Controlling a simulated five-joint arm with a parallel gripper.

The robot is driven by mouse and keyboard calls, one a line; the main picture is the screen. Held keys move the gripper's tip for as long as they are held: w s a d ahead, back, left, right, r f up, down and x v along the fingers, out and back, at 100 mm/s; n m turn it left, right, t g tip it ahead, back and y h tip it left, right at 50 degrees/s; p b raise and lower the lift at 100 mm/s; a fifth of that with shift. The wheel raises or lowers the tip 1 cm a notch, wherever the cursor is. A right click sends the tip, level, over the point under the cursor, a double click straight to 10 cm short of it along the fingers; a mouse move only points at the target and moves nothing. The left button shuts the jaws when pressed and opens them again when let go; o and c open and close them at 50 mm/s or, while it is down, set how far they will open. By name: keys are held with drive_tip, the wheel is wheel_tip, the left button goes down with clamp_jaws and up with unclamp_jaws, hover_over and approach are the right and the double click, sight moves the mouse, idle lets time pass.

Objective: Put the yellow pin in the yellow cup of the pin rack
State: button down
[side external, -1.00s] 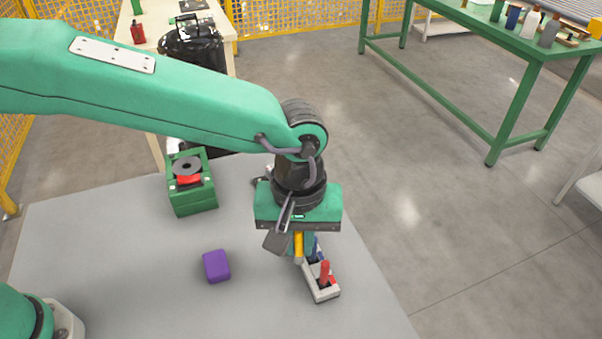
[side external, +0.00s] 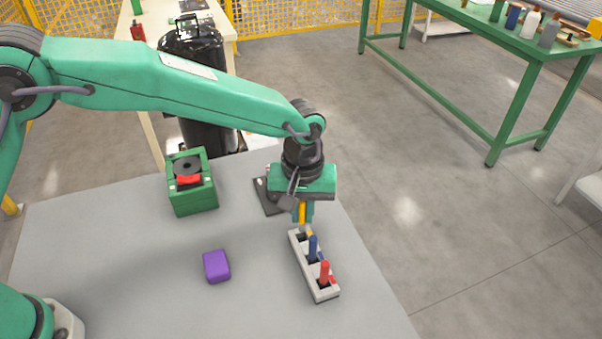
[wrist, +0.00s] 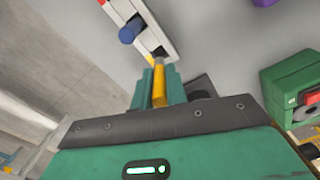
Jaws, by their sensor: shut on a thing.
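The yellow pin (side external: 302,212) is held upright between the fingers of my gripper (side external: 302,217), and it also shows in the wrist view (wrist: 159,84). My gripper is shut on it. The light grey pin rack (side external: 303,267) lies on the table just below. A blue pin (side external: 312,249) and a red pin (side external: 324,272) stand in its middle and near cups. The pin's lower end is over or at the rack's far cup, which has a yellow mark. I cannot tell whether the tip is inside the cup. The wrist view shows the blue pin (wrist: 131,30) beyond my fingers.
A purple block (side external: 217,266) lies left of the rack. A green box (side external: 192,183) with a red part and dark disc stands at the back left. A dark flat plate (side external: 267,196) lies behind my gripper. The grey table's (side external: 120,270) front left is clear.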

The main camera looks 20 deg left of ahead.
sight(302, 230)
drive_tip(key=shift+f, duration=0.1)
drive_tip(key=shift+f, duration=1.9)
drive_tip(key=shift+f, duration=0.1)
drive_tip(key=c, duration=1.4)
unclamp_jaws()
wheel_tip(302, 230, up, 12)
drive_tip(key=shift+r, duration=0.15)
